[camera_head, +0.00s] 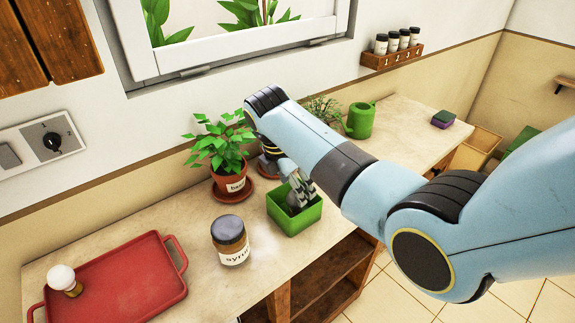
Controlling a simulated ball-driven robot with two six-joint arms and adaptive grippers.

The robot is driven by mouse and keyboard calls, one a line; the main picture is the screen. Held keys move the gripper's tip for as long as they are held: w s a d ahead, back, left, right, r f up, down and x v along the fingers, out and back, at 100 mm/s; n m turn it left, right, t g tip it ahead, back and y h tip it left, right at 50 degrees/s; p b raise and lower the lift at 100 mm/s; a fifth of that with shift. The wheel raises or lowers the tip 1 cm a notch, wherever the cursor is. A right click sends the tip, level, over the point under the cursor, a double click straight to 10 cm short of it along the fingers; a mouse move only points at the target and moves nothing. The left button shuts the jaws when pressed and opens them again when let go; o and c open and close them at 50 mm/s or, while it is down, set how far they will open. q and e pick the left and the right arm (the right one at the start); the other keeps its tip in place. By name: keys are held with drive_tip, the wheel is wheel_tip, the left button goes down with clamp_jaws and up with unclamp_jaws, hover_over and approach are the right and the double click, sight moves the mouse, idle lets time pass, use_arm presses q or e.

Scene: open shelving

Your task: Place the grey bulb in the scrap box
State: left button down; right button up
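My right arm reaches in from the right, and its gripper (296,199) points down into a small green box (294,222) on the counter. The fingertips are partly hidden by the box's walls, and I cannot tell whether they are open or shut or hold anything. No clearly grey bulb can be made out. A white round bulb (62,277) with a brass-coloured base is at the left end of the red tray (135,290). My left gripper is not in view. No label showing which container is the scrap box is readable.
A syrup jar (230,240) stands between tray and green box. A potted herb (228,180) stands behind them. A green watering can (360,120) and a sponge (443,119) are farther right. A spice rack (391,57) is on the wall. Open shelves lie below the counter.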

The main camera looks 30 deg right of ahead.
drive_tip(key=v, duration=1.1)
